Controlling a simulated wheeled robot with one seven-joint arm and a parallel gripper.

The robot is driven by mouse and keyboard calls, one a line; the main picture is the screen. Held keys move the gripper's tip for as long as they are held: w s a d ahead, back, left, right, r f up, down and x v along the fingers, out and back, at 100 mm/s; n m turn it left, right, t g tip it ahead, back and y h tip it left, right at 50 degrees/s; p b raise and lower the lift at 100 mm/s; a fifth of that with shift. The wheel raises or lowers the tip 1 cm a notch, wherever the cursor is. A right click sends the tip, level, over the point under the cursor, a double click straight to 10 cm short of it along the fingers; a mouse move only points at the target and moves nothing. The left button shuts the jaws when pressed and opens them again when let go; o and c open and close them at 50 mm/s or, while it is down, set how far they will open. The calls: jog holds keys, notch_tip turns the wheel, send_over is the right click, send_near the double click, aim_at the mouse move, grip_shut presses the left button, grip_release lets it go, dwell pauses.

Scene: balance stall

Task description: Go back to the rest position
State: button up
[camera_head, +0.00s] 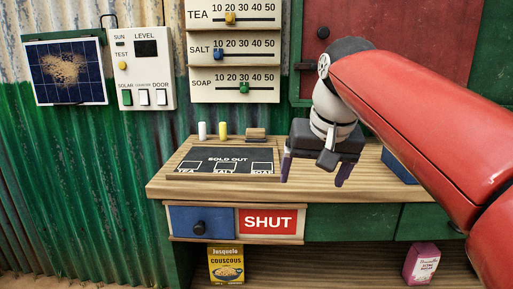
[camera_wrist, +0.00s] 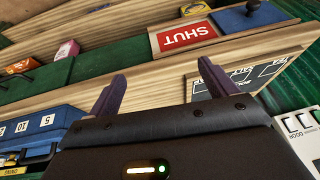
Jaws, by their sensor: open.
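My gripper (camera_head: 315,172) hangs over the wooden counter (camera_head: 190,152), to the right of the black "SOLD OUT" board. Its two dark purple fingers point down and stand wide apart with nothing between them. In the wrist view my gripper (camera_wrist: 158,92) is also open and empty, with bare counter wood behind the fingers. My red arm reaches in from the right and covers part of the counter and the red door. No rest position is marked in either view.
The board (camera_head: 225,160) lies on the counter, with white and yellow chalk (camera_head: 223,130) and an eraser (camera_head: 256,134) behind it. A blue box (camera_head: 398,166) stands right of my gripper. A switch panel (camera_head: 146,70) hangs left.

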jog(key=s+d+f, duration=0.2)
jog(key=s+f, duration=0.6)
jog(key=f, duration=0.3)
jog(key=s+d+f+t, duration=0.1)
jog(key=s+d+f, duration=0.2)
jog(key=s+f, duration=0.5)
notch_tip(320, 180, down, 3)
jog(key=shift+s+r+h, duration=0.15)
jog(key=shift+s+h, duration=0.25)
